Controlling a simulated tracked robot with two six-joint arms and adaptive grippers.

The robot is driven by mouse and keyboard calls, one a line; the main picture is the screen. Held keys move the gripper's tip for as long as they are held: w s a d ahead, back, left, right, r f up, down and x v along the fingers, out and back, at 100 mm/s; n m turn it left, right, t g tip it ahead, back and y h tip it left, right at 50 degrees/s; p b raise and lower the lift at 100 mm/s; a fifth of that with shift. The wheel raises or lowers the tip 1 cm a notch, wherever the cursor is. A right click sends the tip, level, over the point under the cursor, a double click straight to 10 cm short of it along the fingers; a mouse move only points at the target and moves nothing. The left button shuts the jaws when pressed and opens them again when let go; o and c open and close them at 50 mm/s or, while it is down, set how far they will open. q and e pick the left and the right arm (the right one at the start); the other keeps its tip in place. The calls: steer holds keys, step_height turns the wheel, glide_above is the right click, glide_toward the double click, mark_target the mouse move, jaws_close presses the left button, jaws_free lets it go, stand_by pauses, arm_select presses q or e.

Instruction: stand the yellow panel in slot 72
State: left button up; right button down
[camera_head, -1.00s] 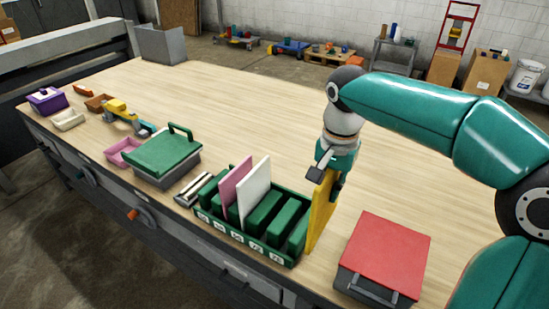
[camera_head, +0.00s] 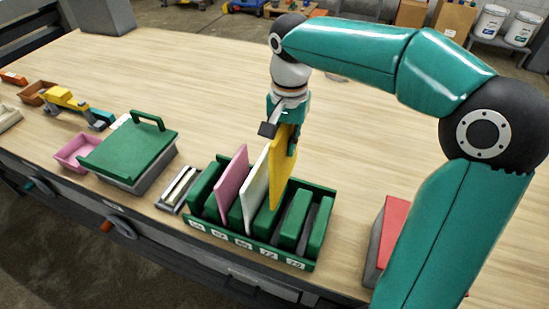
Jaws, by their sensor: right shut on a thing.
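The yellow panel (camera_head: 282,170) is upright in my right gripper (camera_head: 284,132), which is shut on its upper part. It is over the green rack (camera_head: 312,266), just right of the white panel (camera_head: 254,190). Its lower edge is close to the green blocks; I cannot tell whether it has entered a slot. A pink panel (camera_head: 232,183) stands left of the white one. Small number labels run along the rack's front; the fourth from the left, label 72 (camera_head: 268,254), seems to be slot 72, though the print is small. My left gripper is out of view.
A grey box with a green lid (camera_head: 128,152) and a pink tray (camera_head: 75,152) stand left of the rack. A red-topped box (camera_head: 390,230) is at the right, partly behind my right arm. The bench behind the rack is clear.

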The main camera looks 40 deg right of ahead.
mark_target(286, 170)
step_height(286, 170, down, 5)
steer(key=b, duration=0.4)
steer(key=shift+d+f+b, duration=0.15)
steer(key=shift+f+b, duration=0.05)
steer(key=shift+b, duration=0.15)
steer(key=shift+s+f+b, duration=0.15)
steer(key=shift+f+b, duration=0.15)
steer(key=shift+b, duration=0.05)
step_height(286, 170, down, 3)
steer(key=b, duration=0.2)
steer(key=shift+b, duration=0.3)
steer(key=shift+f+b, duration=3.25)
steer(key=shift+f, duration=1.1)
steer(key=c, duration=1.1)
jaws_free()
